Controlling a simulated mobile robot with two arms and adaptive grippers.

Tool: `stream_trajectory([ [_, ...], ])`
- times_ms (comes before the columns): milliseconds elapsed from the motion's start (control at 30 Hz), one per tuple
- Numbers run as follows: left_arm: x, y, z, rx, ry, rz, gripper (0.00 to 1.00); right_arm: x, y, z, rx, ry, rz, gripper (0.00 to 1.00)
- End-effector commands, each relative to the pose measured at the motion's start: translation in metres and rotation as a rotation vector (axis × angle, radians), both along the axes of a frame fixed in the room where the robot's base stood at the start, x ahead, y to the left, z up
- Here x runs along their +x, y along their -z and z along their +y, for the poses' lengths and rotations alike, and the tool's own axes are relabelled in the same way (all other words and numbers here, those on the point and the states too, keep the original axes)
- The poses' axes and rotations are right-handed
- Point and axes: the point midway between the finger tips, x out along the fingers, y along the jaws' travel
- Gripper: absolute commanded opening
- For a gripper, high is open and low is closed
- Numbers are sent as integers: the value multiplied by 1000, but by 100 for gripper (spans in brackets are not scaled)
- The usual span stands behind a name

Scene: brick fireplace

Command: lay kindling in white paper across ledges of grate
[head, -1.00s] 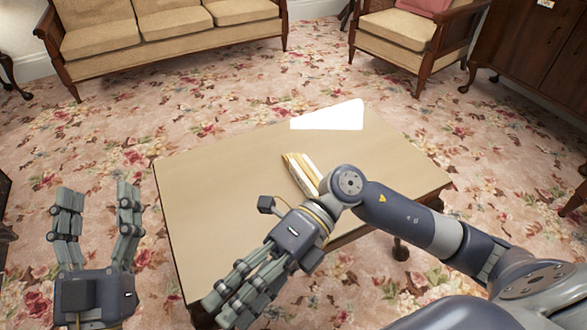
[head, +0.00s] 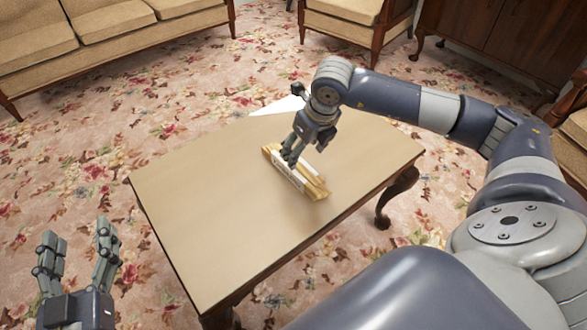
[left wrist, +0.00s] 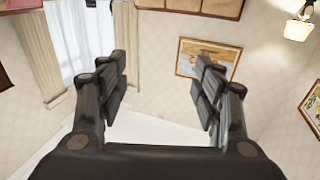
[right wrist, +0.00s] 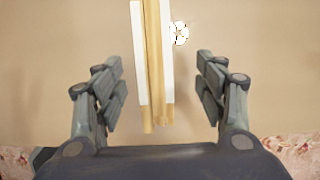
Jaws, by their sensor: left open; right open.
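The kindling (head: 309,184) is a bundle of pale wooden sticks with white paper around it. It lies on the wooden table (head: 200,215). In the right wrist view the bundle (right wrist: 155,70) runs up and down between my right fingers, with free space on both sides. My right gripper (head: 289,160) points down just above the bundle and is open. My left gripper (head: 75,250) is open, empty and raised, off the table's left edge. No grate is in view.
A flat white sheet or bright patch (head: 275,106) lies at the table's far edge, partly behind my right gripper. A small white round mark (right wrist: 179,33) shows beside the kindling. A sofa (head: 110,50), an armchair (head: 350,20) and a dark cabinet (head: 480,45) stand behind. The table's left half is bare.

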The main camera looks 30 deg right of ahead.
Motion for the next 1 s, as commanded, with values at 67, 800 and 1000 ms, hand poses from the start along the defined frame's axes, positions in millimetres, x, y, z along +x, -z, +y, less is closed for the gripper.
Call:
stream_trajectory([
  [67,0,-6,-1,-9,2,-33,61,2,6,0,0,0,1,65],
  [800,-23,-88,-6,-125,27,-460,61,21,56,10,3,-2,0,65],
  [1000,-25,-91,-6,-130,27,-474,61,22,57,10,2,-3,0,65],
])
